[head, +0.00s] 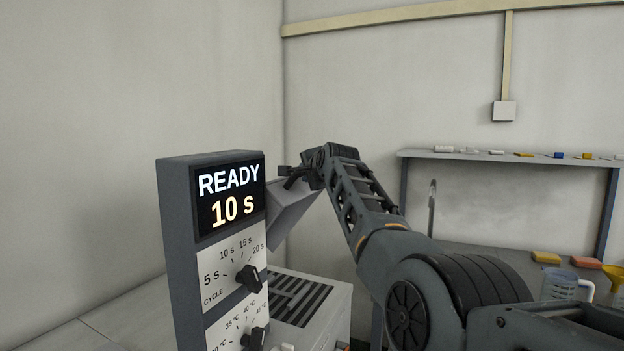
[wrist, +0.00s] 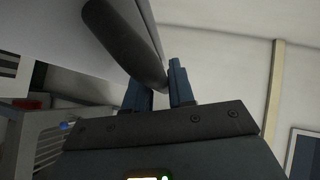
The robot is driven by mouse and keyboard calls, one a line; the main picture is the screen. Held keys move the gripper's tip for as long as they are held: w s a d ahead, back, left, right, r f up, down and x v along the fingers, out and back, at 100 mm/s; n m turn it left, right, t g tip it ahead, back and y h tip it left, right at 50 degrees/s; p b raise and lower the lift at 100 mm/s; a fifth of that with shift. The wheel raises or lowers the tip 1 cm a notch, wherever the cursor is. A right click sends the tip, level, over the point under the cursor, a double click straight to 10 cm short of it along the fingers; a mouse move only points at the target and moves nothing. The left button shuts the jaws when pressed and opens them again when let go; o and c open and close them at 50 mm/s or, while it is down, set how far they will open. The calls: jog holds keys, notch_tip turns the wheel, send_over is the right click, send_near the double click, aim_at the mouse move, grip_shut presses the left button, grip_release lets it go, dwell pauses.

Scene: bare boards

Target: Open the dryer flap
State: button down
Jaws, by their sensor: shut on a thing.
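The dryer (head: 338,310) is a pale box with a dark slotted top, beside a tall grey control panel. Its flap (head: 288,212) is a light grey plate that stands raised and tilted above the slotted top. My gripper (head: 297,177) is at the flap's upper edge, partly hard to make out against the dark handle. In the wrist view, the dark rounded handle (wrist: 122,38) runs along the pale flap (wrist: 62,28) and down between my two fingers (wrist: 160,84). My gripper is shut on this handle. The panel hides part of the flap's left side.
The panel's screen (head: 230,195) reads READY 10 s, above dials including the cycle dial (head: 249,277). A wall shelf (head: 500,157) with small items is at right. Sponges (head: 546,257), a clear jug (head: 562,284) and a yellow funnel (head: 614,274) stand below it.

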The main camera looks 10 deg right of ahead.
jog(key=shift+w+a+r, duration=0.1)
jog(key=shift+a, duration=0.05)
jog(key=c, duration=1.1)
grip_release()
jog(key=shift+b+v, duration=0.9)
jog(key=shift+v, duration=3)
